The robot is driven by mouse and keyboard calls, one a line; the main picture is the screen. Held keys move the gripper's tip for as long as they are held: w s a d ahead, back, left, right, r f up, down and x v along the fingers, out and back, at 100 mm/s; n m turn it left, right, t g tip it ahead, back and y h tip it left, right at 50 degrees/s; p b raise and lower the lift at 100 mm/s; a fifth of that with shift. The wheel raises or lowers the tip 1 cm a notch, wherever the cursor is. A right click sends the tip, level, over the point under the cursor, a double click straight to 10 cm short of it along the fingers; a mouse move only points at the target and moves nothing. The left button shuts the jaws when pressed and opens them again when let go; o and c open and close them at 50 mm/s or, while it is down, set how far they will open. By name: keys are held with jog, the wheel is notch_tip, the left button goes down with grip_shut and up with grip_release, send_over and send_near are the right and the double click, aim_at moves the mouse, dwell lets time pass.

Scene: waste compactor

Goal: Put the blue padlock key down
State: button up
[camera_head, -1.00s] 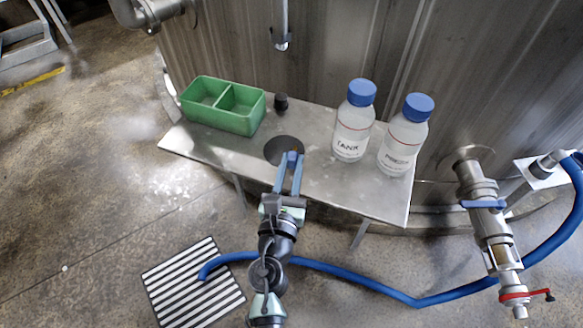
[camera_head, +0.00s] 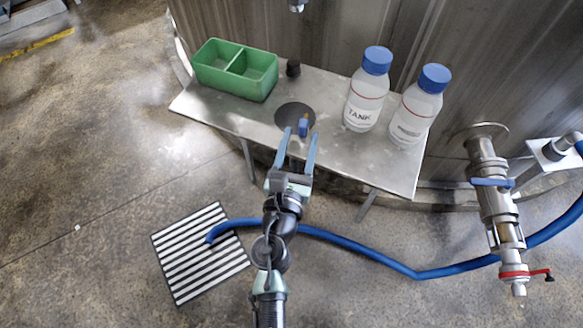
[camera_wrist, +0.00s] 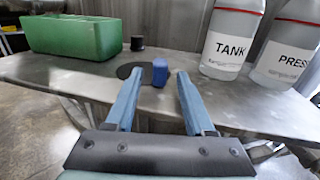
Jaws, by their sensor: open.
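The blue padlock key (camera_head: 303,126) stands on the metal table, at the near edge of a dark round disc (camera_head: 292,114). The wrist view shows the blue key (camera_wrist: 160,73) just beyond the fingertips, with the dark disc (camera_wrist: 128,70) beside it. My gripper (camera_head: 300,134) is open and empty, its two light blue fingers spread and pointing at the key. In the wrist view my gripper (camera_wrist: 157,78) has a clear gap between its fingers, and neither finger touches the key.
A green two-compartment box (camera_head: 236,69) stands at the table's left, with a small black knob-like object (camera_head: 293,68) near it. Two blue-capped bottles, TANK (camera_head: 366,95) and another (camera_head: 416,107), stand at the right. A valve pipe (camera_head: 492,190) is right of the table (camera_head: 225,112).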

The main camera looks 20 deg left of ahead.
jog(key=s+d, duration=0.1)
jog(key=s, duration=0.8)
jog(key=shift+s+d, duration=0.2)
jog(key=shift+s, duration=0.1)
jog(key=w+d+r+m+t+h, duration=0.1)
jog(key=w+d+r+m+h, duration=0.15)
jog(key=r+m, duration=0.6)
jog(key=w+d+r+m+t+h, duration=0.15)
jog(key=w+r+m, duration=0.25)
jog(key=r+m, duration=0.4)
jog(key=w+d+r+m+t+h, duration=0.1)
jog(key=w+d+r+m+h, duration=0.15)
jog(key=r+m, duration=0.6)
jog(key=s+d+r+m+t, duration=0.2)
jog(key=r+m, duration=0.3)
jog(key=r, duration=0.7)
jog(key=s+d+r+m+t+y, duration=0.1)
jog(key=r+m, duration=0.5)
jog(key=r, duration=0.6)
jog(key=shift+s+d+r+m+t, duration=0.35)
jog(key=shift+s+d+t, duration=0.3)
jog(key=shift+s+d, duration=0.4)
jog(key=shift+o, duration=0.5)
jog(key=s+r+m+t+y, duration=0.1)
jog(key=s+r+y, duration=0.2)
jog(key=s+r, duration=0.1)
jog(key=shift+s+a+r+t, duration=0.25)
jog(key=shift+r+t, duration=0.15)
jog(key=shift+r, duration=0.35)
jog(key=shift+w, duration=0.1)
